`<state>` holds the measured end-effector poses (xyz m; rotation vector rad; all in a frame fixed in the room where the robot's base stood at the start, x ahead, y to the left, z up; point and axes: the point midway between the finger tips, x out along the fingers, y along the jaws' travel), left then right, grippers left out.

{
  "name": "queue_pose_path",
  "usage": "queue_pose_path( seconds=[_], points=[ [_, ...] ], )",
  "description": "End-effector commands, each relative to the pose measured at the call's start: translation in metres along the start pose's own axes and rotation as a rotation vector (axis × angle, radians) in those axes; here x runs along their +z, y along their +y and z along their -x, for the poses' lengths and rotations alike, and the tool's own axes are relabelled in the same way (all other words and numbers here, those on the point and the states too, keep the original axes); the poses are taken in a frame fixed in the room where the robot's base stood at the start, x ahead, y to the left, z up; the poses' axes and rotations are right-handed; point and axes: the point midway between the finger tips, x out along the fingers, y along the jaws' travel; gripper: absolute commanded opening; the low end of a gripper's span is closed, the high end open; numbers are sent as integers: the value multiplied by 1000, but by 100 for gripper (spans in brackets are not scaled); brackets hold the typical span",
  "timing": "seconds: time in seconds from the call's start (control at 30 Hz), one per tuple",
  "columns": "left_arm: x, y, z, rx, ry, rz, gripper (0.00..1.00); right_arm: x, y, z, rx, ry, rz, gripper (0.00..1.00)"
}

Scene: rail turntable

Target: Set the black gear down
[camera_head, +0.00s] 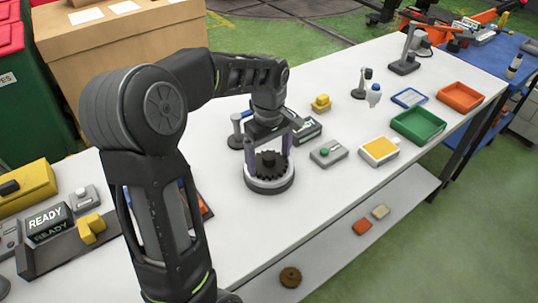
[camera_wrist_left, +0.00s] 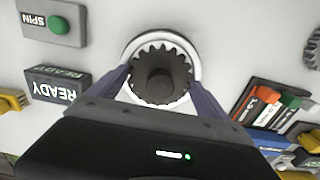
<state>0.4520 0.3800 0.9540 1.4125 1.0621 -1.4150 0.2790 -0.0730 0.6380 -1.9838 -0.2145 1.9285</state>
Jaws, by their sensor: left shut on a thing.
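The black gear (camera_head: 270,162) is toothed with a round hub and sits between the fingers of my left gripper (camera_head: 270,151), which points down. In the left wrist view the gear (camera_wrist_left: 161,76) lies between the two purple fingers of the left gripper (camera_wrist_left: 160,92), shut on it. The gear is over the middle of the round turntable (camera_head: 268,187), which has a pale rim and dark side. The turntable rim (camera_wrist_left: 190,48) shows around the gear in the wrist view. I cannot tell whether the gear touches the turntable. My right gripper is not in view.
A grey box with a green button (camera_head: 325,151) stands just right of the turntable, with a READY sign (camera_head: 308,130) behind it. Farther right are a yellow-topped box (camera_head: 379,150), a green tray (camera_head: 418,126) and an orange tray (camera_head: 460,97). Bare white table lies in front.

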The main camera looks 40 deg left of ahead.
Motion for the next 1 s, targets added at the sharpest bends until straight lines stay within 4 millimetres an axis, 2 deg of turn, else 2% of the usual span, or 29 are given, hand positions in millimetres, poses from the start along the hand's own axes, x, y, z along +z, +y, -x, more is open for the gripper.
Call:
queue_pose_path(
  seconds=[0.3,0.33,0.4,0.47,0.77,0.87,1.0],
  points=[
    [0,0,-2,2,1,0,18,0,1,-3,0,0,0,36],
    [0,0,-3,1,1,0,89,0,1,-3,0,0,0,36],
    [0,0,-2,1,1,0,95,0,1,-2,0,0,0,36],
    [0,0,-2,1,1,0,100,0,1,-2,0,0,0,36],
    [0,0,0,1,1,0,100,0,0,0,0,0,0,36],
    [0,1,5,3,2,0,100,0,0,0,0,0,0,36],
    [-1,1,23,4,3,0,100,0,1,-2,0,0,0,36]
  ],
)
